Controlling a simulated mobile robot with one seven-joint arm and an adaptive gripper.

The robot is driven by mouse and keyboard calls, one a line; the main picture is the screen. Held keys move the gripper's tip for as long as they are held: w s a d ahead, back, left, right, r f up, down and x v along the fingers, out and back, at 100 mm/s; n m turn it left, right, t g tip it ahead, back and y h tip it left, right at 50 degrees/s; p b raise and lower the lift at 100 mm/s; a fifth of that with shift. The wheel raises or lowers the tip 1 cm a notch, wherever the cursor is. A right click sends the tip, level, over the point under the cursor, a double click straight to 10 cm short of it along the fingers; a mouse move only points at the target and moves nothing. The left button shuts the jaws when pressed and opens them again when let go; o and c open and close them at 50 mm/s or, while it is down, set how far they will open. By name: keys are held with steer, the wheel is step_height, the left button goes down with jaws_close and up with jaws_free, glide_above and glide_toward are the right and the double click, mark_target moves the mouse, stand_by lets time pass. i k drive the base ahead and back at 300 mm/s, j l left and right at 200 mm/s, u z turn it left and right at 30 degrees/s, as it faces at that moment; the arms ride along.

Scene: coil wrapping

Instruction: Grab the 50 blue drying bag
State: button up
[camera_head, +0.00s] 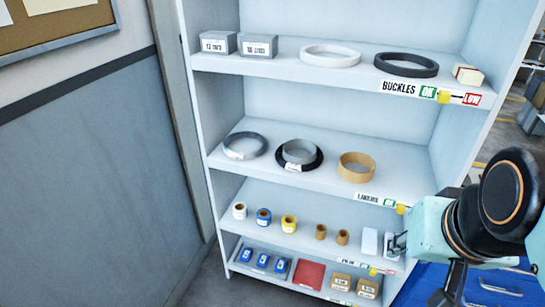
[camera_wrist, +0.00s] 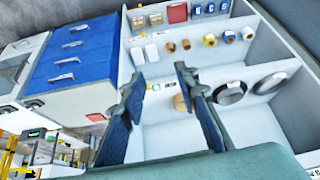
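Several small blue packets with white labels, which look like the drying bags, lie in a grey tray at the left of the bottom shelf (camera_head: 263,261). Their label text is too small to read, so I cannot tell which is marked 50. They also show at the top of the wrist view, as blue packets (camera_wrist: 210,8). My gripper (camera_head: 397,245) is at the right end of the lower shelves, well to the right of the packets. In the wrist view my gripper (camera_wrist: 159,77) is open, its dark fingers apart with nothing between them.
A red box (camera_head: 309,274) and brown cartons (camera_head: 341,282) share the bottom shelf. Tape rolls (camera_head: 264,217) and white boxes (camera_head: 370,241) stand on the shelf above. Rings fill higher shelves. A blue drawer cabinet (camera_wrist: 75,55) stands beside the shelving. A wall is at left.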

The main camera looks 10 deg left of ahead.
mark_target(246, 254)
steer(key=u, duration=1.05)
steer(key=j+z, duration=0.2)
steer(key=j, duration=0.35)
steer(key=i+j, duration=0.1)
steer(key=i, duration=1.1)
steer(key=j, duration=1.45)
steer(key=k+l+z, duration=0.1)
steer(key=l+z, duration=0.15)
